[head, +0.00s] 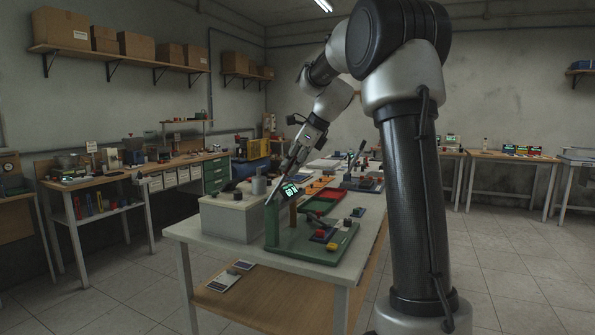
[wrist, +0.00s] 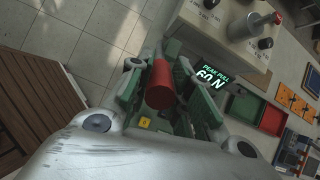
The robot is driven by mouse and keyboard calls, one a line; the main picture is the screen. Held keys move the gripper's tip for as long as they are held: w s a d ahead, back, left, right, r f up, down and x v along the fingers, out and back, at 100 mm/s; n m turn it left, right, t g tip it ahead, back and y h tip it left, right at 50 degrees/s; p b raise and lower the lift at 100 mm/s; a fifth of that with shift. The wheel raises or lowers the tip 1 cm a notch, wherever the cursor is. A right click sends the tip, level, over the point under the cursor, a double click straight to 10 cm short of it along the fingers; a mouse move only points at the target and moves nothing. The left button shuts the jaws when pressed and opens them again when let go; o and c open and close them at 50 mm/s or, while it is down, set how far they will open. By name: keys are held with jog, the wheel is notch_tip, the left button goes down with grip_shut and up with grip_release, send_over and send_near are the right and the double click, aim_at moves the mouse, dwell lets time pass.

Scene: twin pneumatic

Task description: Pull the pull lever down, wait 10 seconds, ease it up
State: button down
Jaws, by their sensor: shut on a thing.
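The pull lever's red cylindrical handle (wrist: 160,88) shows in the wrist view between the two fingers of my gripper (wrist: 162,72). My gripper is shut on it. In the head view my gripper (head: 288,168) reaches down at the near end of the workbench, above a green-based rig (head: 310,247); the handle is hidden there. A dark display (head: 291,190) on the rig also shows in the wrist view (wrist: 210,78), reading "PEAK PULL 60 N". The lever's lower part and pivot cannot be made out.
A light grey box (head: 232,216) with a metal cylinder on top stands left of the rig. Red and green trays (head: 322,202) and orange plates lie beyond it. A lower wooden shelf (head: 270,300) holds papers. Side benches line the walls; the tiled floor between is clear.

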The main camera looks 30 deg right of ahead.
jog(key=shift+w+a+r, duration=0.1)
jog(key=shift+w+r, duration=0.05)
jog(key=shift+w, duration=0.05)
dwell(0.4)
jog(key=c, duration=1.3)
grip_release()
jog(key=shift+c, duration=0.2)
jog(key=shift+o, duration=0.3)
jog(key=shift+s+r, duration=0.1)
jog(key=shift+r, duration=0.15)
jog(key=v, duration=1.1)
jog(key=shift+r, duration=0.3)
